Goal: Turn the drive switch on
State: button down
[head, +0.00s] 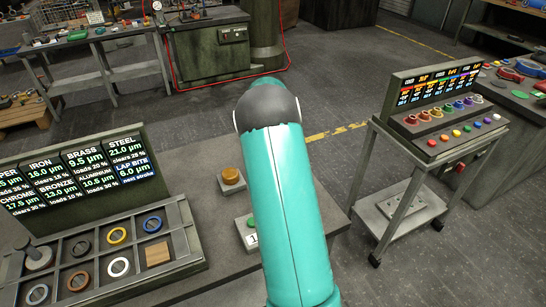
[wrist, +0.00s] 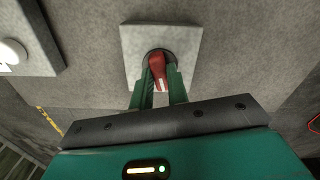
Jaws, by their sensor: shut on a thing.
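The drive switch, a red lever knob (wrist: 156,66) with a white mark on its lower end, sits in a dark round hole on a pale square plate (wrist: 140,40) in the wrist view. My gripper (wrist: 162,88) has its two green fingers on either side of the red knob and is shut on it. The knob points down toward my wrist, tilted slightly. In the head view my teal arm covers the middle, and neither the gripper nor the red knob can be made out there.
A tray (head: 190,262) of rings and a lit board (head: 75,170) stand at left. A brass-coloured knob (head: 231,175) and a green-button box (head: 246,222) sit beside my arm. A cart (head: 412,212) with coloured knobs stands at right. Open floor (head: 330,80) lies behind.

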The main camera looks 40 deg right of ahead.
jog(key=shift+r+m, duration=0.1)
jog(key=shift+m, duration=1.4)
jog(key=c, duration=1.4)
grip_release()
jog(key=shift+o, duration=0.2)
notch_tip(320, 180, up, 14)
